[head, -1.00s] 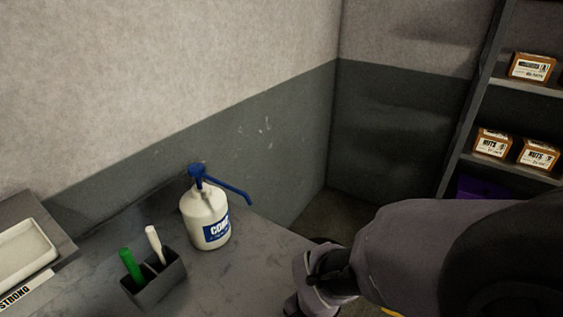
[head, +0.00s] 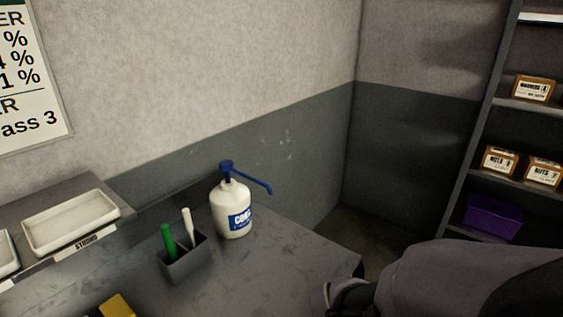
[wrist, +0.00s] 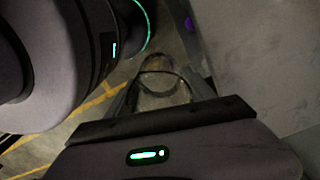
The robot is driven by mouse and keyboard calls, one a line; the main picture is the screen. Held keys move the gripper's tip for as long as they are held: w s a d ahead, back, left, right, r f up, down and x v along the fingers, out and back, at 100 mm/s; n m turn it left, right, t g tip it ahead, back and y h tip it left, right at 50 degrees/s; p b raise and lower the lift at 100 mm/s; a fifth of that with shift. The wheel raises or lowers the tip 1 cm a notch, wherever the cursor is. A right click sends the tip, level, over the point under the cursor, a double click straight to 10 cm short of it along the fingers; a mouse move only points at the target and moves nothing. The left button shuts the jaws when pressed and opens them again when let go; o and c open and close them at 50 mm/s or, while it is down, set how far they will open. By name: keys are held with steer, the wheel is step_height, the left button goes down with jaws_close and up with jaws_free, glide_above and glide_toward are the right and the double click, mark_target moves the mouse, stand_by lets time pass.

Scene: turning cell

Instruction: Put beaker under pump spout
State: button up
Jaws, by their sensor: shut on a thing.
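The pump bottle (head: 234,212) is white with a blue label and stands upright on the grey bench by the wall in the head view. Its blue spout (head: 257,184) reaches out to the right over the bench. In the wrist view a clear beaker (wrist: 160,84) sits between the fingers of my gripper (wrist: 158,98), which is shut on it. The beaker is see-through and dim, so its contents cannot be told.
A grey holder (head: 186,263) with a green and a white pen stands left of the bottle. White trays (head: 70,222) sit on a raised shelf at left. The bench (head: 285,250) is clear right of the bottle. Shelving (head: 478,140) with boxes stands at right.

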steer(key=shift+s, duration=0.15)
steer(key=shift+w+d+f+n, duration=0.15)
steer(key=shift+w+n, duration=0.3)
steer(key=shift+w, duration=0.25)
steer(key=shift+w+d+f+n, duration=0.1)
steer(key=shift+w+d+n, duration=0.05)
steer(key=shift+w+n, duration=0.4)
steer(key=w+d+f+n+b, duration=0.2)
steer(key=w+d+n, duration=0.3)
steer(key=w+n, duration=0.3)
steer(key=w+f, duration=0.1)
steer(key=w, duration=0.2)
steer(key=shift+w+d+f+n, duration=0.15)
steer(key=shift+w+d+n, duration=0.05)
steer(key=shift+w+n, duration=0.15)
